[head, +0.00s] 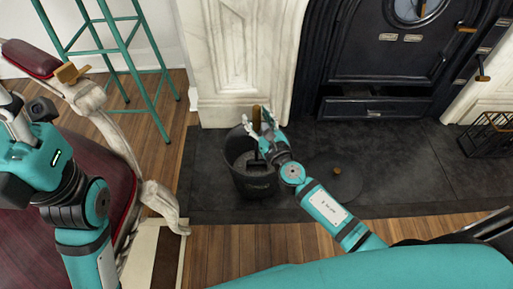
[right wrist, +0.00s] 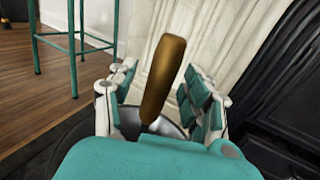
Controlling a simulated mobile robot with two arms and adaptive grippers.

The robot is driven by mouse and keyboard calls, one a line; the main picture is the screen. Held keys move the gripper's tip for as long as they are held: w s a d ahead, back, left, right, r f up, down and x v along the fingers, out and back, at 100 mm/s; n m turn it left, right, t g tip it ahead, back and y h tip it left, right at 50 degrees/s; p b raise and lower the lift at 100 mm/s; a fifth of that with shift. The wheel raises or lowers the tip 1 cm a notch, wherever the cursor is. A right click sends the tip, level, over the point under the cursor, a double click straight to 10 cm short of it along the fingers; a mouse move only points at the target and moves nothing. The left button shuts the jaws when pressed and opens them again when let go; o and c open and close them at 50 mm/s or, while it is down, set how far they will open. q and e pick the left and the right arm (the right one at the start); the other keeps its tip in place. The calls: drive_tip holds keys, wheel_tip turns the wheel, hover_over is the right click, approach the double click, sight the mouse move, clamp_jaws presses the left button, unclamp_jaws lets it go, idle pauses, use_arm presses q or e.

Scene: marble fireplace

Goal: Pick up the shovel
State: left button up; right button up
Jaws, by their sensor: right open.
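The shovel's brown wooden handle (head: 256,115) stands up out of a black bucket (head: 241,180) on the dark hearth. The handle (right wrist: 163,80) also shows upright and slightly tilted in the right wrist view, with a bit of metal at its foot. My right gripper (head: 262,124) is open at the handle. In the right wrist view its fingers (right wrist: 160,92) stand on both sides of the handle, with gaps visible. The shovel's lower part is mostly hidden in the bucket and behind my gripper. My left gripper (head: 22,112) is at the left edge, partly cut off.
A round dark lid (head: 336,186) with a wooden knob lies on the hearth (head: 405,165) right of the bucket. The marble surround (head: 240,60) and black stove (head: 385,70) stand behind. A red chair (head: 95,170), green stool (head: 150,75) and wire basket (head: 487,135) stand around.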

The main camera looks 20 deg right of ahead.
drive_tip(key=shift+w, duration=0.3)
clamp_jaws()
drive_tip(key=shift+r, duration=0.1)
idle(0.5)
